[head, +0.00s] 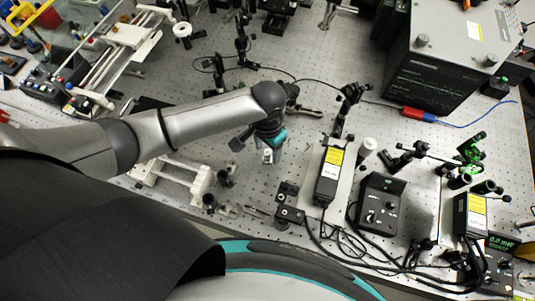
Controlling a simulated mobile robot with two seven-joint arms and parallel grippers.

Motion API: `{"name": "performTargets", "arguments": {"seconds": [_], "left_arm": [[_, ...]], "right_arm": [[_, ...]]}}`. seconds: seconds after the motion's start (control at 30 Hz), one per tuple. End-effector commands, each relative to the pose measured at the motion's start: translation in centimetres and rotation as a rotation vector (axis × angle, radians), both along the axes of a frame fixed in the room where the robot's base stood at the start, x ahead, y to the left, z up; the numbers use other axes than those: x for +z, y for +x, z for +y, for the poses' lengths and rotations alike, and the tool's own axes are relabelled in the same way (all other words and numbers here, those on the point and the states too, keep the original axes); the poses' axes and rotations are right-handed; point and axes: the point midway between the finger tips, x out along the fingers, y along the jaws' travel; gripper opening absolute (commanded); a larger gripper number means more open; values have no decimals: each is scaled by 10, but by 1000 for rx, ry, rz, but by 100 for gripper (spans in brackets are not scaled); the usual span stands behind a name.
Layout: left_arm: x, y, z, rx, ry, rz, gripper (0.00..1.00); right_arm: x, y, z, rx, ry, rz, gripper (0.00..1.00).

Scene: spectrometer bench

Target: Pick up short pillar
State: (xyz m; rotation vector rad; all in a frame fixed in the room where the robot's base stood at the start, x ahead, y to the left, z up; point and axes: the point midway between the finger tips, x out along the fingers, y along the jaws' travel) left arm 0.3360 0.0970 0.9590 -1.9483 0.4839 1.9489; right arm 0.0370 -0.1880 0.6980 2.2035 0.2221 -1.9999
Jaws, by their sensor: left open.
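My left gripper (267,153) points down over the middle of the perforated bench, with its teal-marked wrist above it. It is open. A small pale upright piece (267,157) shows at the fingertips; it may be the short pillar, but the gripper covers much of it. I cannot tell whether the fingers touch it. Another short post (225,178), dark and metallic, stands apart to the left of the gripper. My right gripper is not in view.
A white rail frame (172,180) is at the left. A large grey instrument (452,50) fills the back right.

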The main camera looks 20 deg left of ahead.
Motion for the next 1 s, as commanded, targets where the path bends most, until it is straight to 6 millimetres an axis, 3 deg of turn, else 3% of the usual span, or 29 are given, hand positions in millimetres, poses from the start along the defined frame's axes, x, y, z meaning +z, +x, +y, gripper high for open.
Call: {"name": "performTargets", "arguments": {"seconds": [0.17,0.43,1.0], "left_arm": [[-20,0,0,-2,0,1,62],[-22,0,0,-2,0,-1,62],[-22,0,0,-2,0,-1,0]], "right_arm": [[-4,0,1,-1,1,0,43],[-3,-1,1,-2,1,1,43],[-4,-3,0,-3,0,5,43]]}}
